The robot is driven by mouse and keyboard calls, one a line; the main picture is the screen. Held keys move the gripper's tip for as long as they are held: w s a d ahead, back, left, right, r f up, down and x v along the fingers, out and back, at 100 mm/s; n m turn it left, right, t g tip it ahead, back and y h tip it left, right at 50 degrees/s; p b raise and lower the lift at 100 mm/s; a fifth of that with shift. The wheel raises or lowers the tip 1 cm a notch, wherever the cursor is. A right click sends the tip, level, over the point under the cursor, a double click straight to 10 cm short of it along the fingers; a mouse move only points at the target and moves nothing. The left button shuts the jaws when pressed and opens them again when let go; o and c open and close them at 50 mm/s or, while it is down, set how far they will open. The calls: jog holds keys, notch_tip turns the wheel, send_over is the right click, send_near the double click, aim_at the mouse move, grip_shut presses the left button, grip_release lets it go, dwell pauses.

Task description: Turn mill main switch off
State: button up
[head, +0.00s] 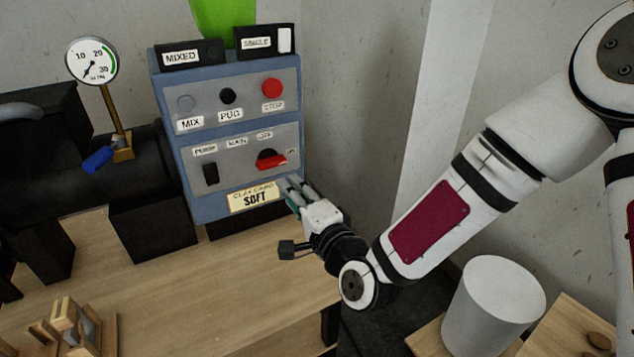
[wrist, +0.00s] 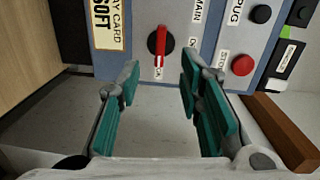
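The main switch is a red rotary handle on a black round base (head: 270,161) on the lower plate of the blue control panel (head: 235,207). In the head view the handle points right, toward a small label that seems to read ON; the OFF label (head: 265,135) is above it. In the wrist view the red handle (wrist: 162,42) points down at its label. My gripper (head: 287,186) is open and empty, below and to the right of the switch in the head view. In the wrist view its fingertips (wrist: 161,76) are spread apart, short of the switch, which lies between their lines.
A black pump switch (head: 210,174) and the MIX, PUG and red STOP (head: 272,88) buttons share the panel. A SOFT card (head: 254,196) sits near the gripper. A gauge (head: 92,61) and black machine stand left. A white bin (head: 493,305) stands lower right.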

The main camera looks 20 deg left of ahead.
aim_at(274, 165)
jog(key=shift+m+t, duration=0.4)
jog(key=shift+m, duration=0.3)
jog(key=x, duration=0.4)
jog(key=b+x, duration=0.1)
jog(key=x, duration=0.3)
jog(key=b+x, duration=0.1)
jog(key=x, duration=0.4)
jog(key=shift+w+d+f, duration=0.25)
jog(key=shift+d, duration=0.05)
grip_shut()
